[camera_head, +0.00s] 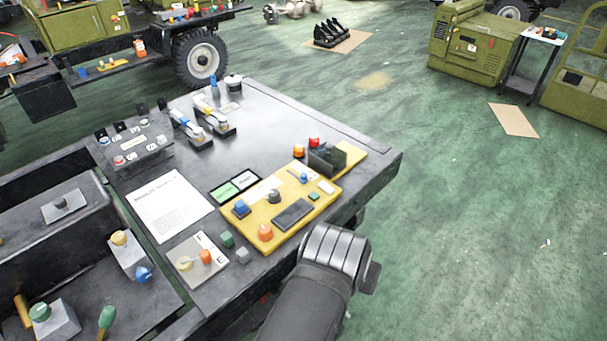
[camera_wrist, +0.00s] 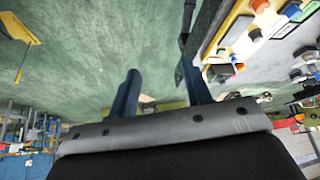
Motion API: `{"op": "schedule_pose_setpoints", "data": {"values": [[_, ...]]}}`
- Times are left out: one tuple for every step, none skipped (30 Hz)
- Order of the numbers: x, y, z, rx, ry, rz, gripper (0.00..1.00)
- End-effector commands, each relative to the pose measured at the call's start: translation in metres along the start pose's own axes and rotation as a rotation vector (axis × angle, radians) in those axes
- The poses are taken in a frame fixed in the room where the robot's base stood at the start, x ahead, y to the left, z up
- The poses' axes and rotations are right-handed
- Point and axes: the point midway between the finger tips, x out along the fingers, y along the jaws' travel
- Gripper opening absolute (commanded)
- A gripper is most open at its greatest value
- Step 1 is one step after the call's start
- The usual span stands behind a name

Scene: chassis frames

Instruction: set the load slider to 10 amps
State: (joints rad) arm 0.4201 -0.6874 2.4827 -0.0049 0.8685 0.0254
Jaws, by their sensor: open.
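A yellow control panel (camera_head: 292,207) lies near the right front of the dark bench. It bears a blue block, a dark knob (camera_head: 273,196), an orange knob (camera_head: 265,232), a dark rectangular part (camera_head: 292,214) and a small blue-topped lever (camera_head: 304,178). I cannot tell which part is the load slider, and no amp scale is readable. My gripper shows in the wrist view (camera_wrist: 160,88) with its two blue fingers apart and nothing between them. In the head view my arm is beside the bench's front right edge, near the panel; the fingertips are hidden there.
The bench (camera_head: 265,115) also holds a white sheet (camera_head: 170,205), a green-and-white display (camera_head: 234,186), a grey plate with knobs (camera_head: 197,263), two levers (camera_head: 215,117) and a switch box (camera_head: 133,145). A dark upright plate (camera_head: 327,158) stands at the panel's far end.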

Motion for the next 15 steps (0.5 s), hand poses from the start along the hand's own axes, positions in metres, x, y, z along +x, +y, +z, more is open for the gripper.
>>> {"op": "schedule_pose_setpoints", "data": {"values": [[0.001,0.001,-0.007,0.023,-0.007,0.002,0.45],[0.002,0.001,-0.012,0.039,-0.009,0.004,0.45],[0.003,0.002,-0.02,0.066,-0.011,0.006,0.45],[0.005,0.003,-0.026,0.088,-0.014,0.008,0.45],[0.006,0.004,-0.034,0.112,-0.016,0.01,0.45],[0.009,0.005,-0.043,0.146,-0.019,0.013,0.45],[0.011,0.006,-0.051,0.171,-0.021,0.015,0.45],[0.014,0.007,-0.058,0.195,-0.023,0.017,0.45],[0.018,0.009,-0.068,0.229,-0.025,0.02,0.45],[0.021,0.01,-0.075,0.254,-0.027,0.022,0.45],[0.024,0.012,-0.082,0.279,-0.027,0.025,0.45],[0.029,0.014,-0.091,0.312,-0.03,0.028,0.45],[0.034,0.015,-0.098,0.338,-0.031,0.03,0.45],[0.038,0.017,-0.105,0.362,-0.032,0.033,0.45],[0.044,0.019,-0.114,0.394,-0.035,0.036,0.45]]}}
